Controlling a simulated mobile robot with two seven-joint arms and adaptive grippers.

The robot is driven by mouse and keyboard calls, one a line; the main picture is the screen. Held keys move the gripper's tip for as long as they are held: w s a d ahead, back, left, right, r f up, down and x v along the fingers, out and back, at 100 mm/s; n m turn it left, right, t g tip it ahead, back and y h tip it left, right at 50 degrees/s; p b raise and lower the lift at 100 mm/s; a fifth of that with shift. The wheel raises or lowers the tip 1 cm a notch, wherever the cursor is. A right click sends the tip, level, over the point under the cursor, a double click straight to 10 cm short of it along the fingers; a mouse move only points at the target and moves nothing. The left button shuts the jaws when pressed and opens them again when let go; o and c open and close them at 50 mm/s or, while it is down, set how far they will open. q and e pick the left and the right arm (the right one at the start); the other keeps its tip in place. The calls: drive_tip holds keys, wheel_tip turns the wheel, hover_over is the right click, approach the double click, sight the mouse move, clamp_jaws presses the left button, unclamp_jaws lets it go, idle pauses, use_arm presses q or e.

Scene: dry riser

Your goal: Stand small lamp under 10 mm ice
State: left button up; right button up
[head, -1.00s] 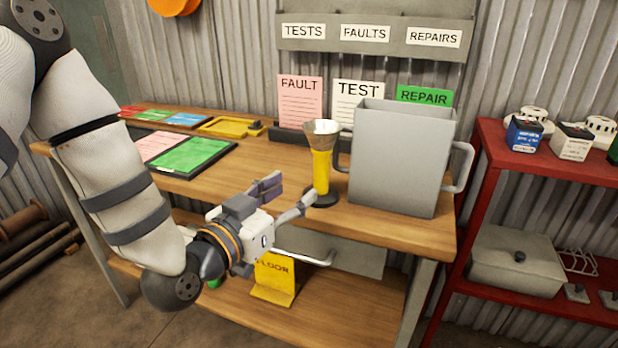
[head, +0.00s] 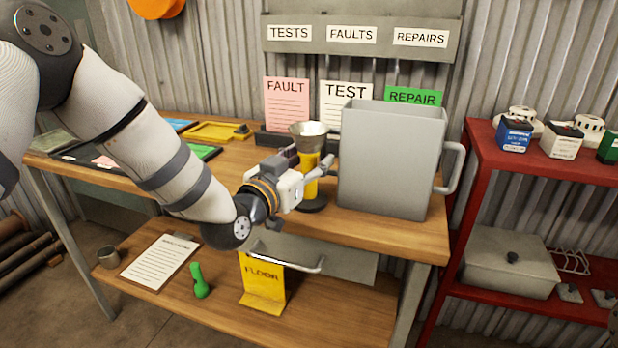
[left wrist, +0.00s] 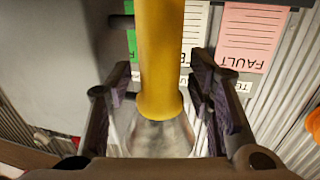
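The small lamp is likely the yellow torch-like object (head: 311,178) with a flared silver head (head: 309,133). It stands upright on a dark round base on the wooden bench, just left of a big grey metal container (head: 390,160). My left gripper (head: 309,163) is at its body, with a finger on each side. In the left wrist view the yellow body (left wrist: 160,60) runs between the fingers of the left gripper (left wrist: 165,95), with visible gaps on both sides, so it looks open. I cannot make out any ice. My right gripper is not in view.
Cards marked FAULT (head: 287,100), TEST (head: 345,105) and REPAIR (head: 413,97) stand behind. A red shelf (head: 490,165) is at the right. The lower shelf holds a yellow FLOOR sign (head: 263,285), a green object (head: 200,282) and a clipboard (head: 160,262).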

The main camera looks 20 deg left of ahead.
use_arm(q)
clamp_jaws()
drive_tip(key=shift+r, duration=0.1)
